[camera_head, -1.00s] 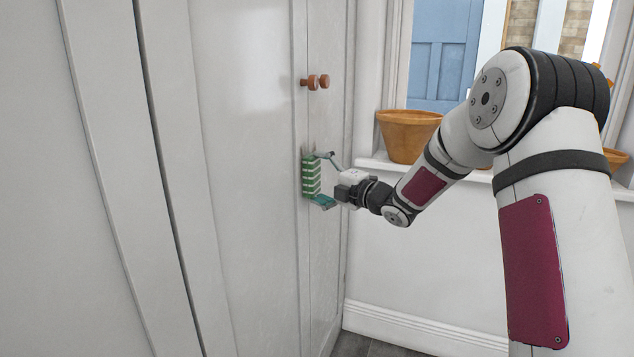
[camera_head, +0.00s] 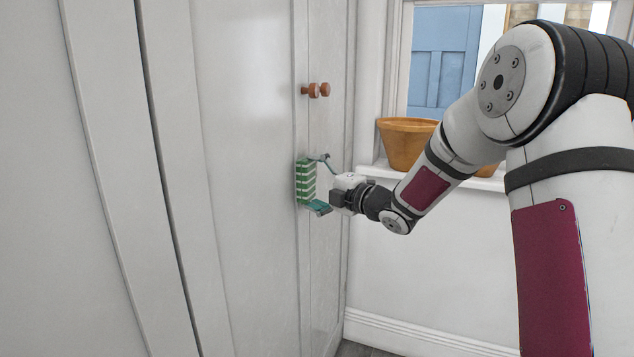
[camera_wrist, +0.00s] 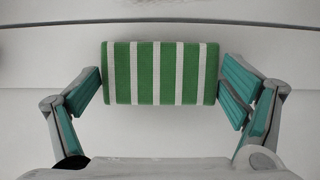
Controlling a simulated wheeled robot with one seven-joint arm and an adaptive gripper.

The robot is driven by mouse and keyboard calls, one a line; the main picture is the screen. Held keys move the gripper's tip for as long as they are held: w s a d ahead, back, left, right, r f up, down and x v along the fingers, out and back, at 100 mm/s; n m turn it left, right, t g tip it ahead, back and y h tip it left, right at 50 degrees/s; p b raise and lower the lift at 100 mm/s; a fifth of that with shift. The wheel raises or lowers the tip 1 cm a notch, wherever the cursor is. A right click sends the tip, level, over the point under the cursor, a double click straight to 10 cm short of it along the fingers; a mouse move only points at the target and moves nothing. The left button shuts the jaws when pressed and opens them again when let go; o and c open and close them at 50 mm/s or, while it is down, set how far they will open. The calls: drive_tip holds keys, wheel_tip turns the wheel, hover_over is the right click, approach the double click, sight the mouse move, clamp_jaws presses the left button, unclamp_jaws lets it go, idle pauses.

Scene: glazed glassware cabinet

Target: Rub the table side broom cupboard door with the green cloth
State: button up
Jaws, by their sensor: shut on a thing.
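The green cloth (camera_head: 306,183), a block with green and white stripes, is held between the teal fingers of my gripper (camera_head: 319,182). In the wrist view the cloth (camera_wrist: 160,73) spans the gap between the two fingers (camera_wrist: 160,88). Its far face is at the white broom cupboard door (camera_head: 252,230), close to the seam between two doors and below the wooden knobs. It looks to be touching the door, but the contact face is hidden. The door surface fills the wrist view behind the cloth (camera_wrist: 190,125).
Two wooden knobs (camera_head: 319,90) stick out above the cloth. A terracotta pot (camera_head: 405,143) stands on the window sill (camera_head: 480,182) to the right, behind my arm. Bare wall (camera_head: 420,250) lies below the sill.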

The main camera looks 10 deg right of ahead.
drive_tip(key=shift+s+a+r+p, duration=0.1)
drive_tip(key=shift+r+p, duration=0.4)
drive_tip(key=shift+r, duration=0.7)
drive_tip(key=shift+w+d+b, duration=0.25)
drive_tip(key=shift+w+d, duration=0.35)
drive_tip(key=shift+w, duration=0.2)
drive_tip(key=shift+w+d+b, duration=0.2)
drive_tip(key=shift+w+d, duration=0.4)
drive_tip(key=shift+w, duration=0.2)
drive_tip(key=shift+c, duration=0.5)
drive_tip(key=s+d, duration=0.3)
drive_tip(key=d, duration=0.2)
drive_tip(key=shift+s, duration=0.3)
drive_tip(key=shift+s+d, duration=0.85)
drive_tip(key=shift+d, duration=0.3)
